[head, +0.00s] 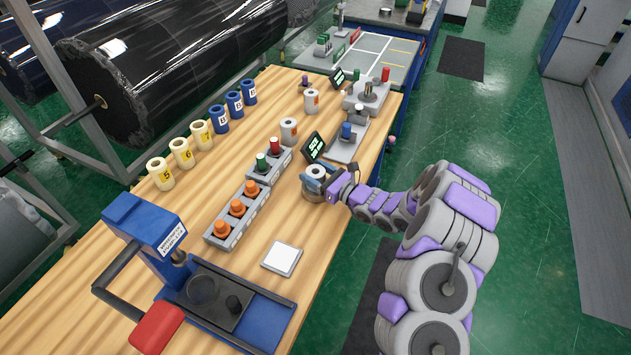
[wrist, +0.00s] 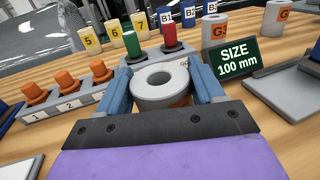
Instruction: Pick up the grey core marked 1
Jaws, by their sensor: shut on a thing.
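My gripper (head: 314,174) is shut on a grey core, with one blue finger on each side of it. The core (wrist: 150,98) is a short pale ring with a round hole, seen from above in the wrist view. An orange patch shows low on its side, but its number cannot be read. In the head view the core (head: 316,168) is upright at the table's right edge; I cannot tell whether it touches the table. Two other grey cores with orange labels stand farther back, a nearer one (head: 289,131) and a farther one (head: 311,101).
A black size sign (head: 314,146) reading 100 mm stands just behind the held core. A block with orange knobs (head: 237,209) and a red and green button box (head: 268,166) are to the left. Yellow cores (head: 181,153) and blue cores (head: 235,105) line the far edge. A blue press (head: 150,225) is front left.

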